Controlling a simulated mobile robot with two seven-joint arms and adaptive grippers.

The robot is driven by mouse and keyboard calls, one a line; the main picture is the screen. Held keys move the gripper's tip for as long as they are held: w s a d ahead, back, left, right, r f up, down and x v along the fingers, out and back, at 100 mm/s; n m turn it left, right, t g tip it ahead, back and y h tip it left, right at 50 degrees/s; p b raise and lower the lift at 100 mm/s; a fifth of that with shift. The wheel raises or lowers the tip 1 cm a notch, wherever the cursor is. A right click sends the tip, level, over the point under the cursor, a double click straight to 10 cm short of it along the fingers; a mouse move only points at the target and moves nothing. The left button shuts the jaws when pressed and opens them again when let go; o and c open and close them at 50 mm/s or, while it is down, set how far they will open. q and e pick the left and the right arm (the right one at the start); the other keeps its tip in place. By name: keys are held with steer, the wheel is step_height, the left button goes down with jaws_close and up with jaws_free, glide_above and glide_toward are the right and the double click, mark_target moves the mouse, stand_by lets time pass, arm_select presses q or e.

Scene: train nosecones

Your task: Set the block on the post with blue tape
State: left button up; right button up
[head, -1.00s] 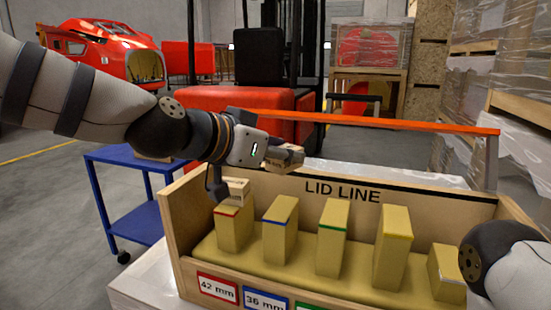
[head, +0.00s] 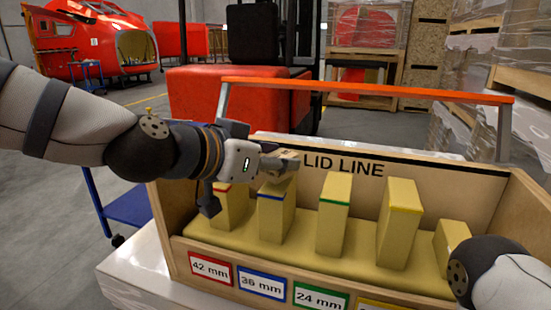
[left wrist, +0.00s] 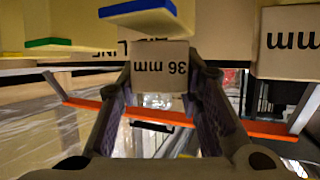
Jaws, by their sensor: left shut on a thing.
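My left gripper (head: 278,164) is shut on a light wooden block (head: 288,155). In the left wrist view the block (left wrist: 160,68) sits between the fingers and its face reads "36 mm" upside down. The tan post with blue tape (head: 274,212) stands in the wooden box, just under the gripper in the head view. The post's blue edge (left wrist: 138,8) also shows at the top of the left wrist view, close to the held block. I cannot tell whether they touch. My right gripper is out of view; only part of that arm shows.
The post with red tape (head: 229,210) is left, partly behind my arm; posts with green (head: 333,217) and yellow tape (head: 398,227) are right. Another marked block (left wrist: 288,42) is beside the held one. An orange bar (head: 370,89) runs behind the box (head: 470,180).

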arm_select(q)
steer(key=shift+f, duration=0.6)
steer(key=o, duration=1.1)
steer(key=shift+o, duration=0.2)
